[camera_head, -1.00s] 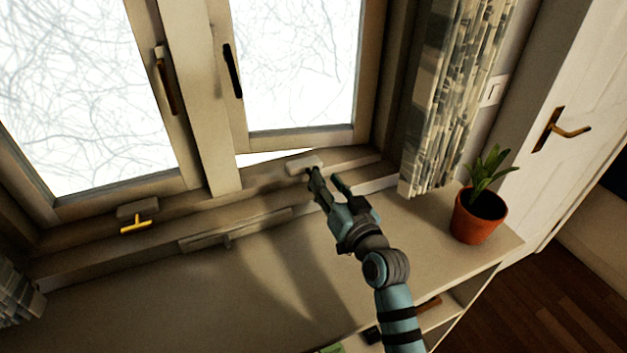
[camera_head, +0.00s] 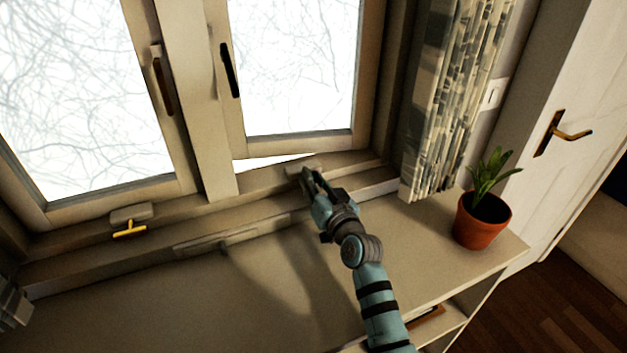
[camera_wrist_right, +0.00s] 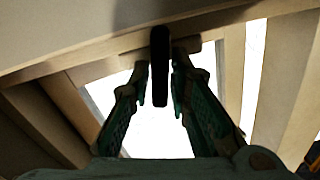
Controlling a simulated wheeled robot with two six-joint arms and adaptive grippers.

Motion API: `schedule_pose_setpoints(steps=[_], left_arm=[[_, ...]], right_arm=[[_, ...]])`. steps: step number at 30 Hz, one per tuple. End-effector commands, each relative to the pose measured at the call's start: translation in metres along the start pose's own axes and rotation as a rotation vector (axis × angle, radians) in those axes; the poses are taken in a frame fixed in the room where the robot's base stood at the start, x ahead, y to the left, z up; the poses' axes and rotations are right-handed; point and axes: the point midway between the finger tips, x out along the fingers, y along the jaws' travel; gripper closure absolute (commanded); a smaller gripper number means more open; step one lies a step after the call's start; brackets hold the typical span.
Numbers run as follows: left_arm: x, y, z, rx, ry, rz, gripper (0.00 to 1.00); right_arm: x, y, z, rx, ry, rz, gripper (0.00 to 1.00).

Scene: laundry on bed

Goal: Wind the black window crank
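The black window crank (camera_wrist_right: 159,66) shows in the right wrist view as a dark upright bar. In the head view it is hidden by my right gripper (camera_head: 309,178); only its pale housing (camera_head: 302,166) shows, on the sill under the right window. My right gripper also shows in the wrist view (camera_wrist_right: 160,88). Its two fingers stand on either side of the crank, with a narrow gap visible on each side. The right window (camera_head: 300,135) is slightly ajar along its bottom edge. My left gripper is not in view.
A yellow crank (camera_head: 130,229) sits under the left window. A potted plant (camera_head: 481,222) stands on the shelf top to the right, near a patterned curtain (camera_head: 440,110). The shelf top (camera_head: 180,300) left of my right arm is clear.

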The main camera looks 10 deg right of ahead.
Motion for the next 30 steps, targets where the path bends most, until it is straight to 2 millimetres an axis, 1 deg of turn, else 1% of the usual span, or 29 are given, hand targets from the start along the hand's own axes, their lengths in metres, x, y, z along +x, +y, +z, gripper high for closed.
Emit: schedule_pose_setpoints(steps=[1,2,11,17,23,30], left_arm=[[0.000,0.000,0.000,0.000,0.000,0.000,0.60],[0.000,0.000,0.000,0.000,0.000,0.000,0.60],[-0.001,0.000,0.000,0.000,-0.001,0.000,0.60],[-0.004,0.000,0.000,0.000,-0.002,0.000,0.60],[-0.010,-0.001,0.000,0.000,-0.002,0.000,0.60],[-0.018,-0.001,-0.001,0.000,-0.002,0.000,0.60]], right_arm=[[0.000,0.000,0.000,0.000,0.000,0.000,0.96],[0.000,0.000,0.000,0.000,0.000,0.000,1.00],[0.000,0.000,0.000,0.008,0.000,0.000,1.00],[0.000,0.001,-0.001,0.062,0.000,0.000,1.00],[0.000,0.002,-0.001,0.183,-0.001,0.000,1.00],[0.000,0.004,0.000,0.395,-0.002,0.001,1.00]])
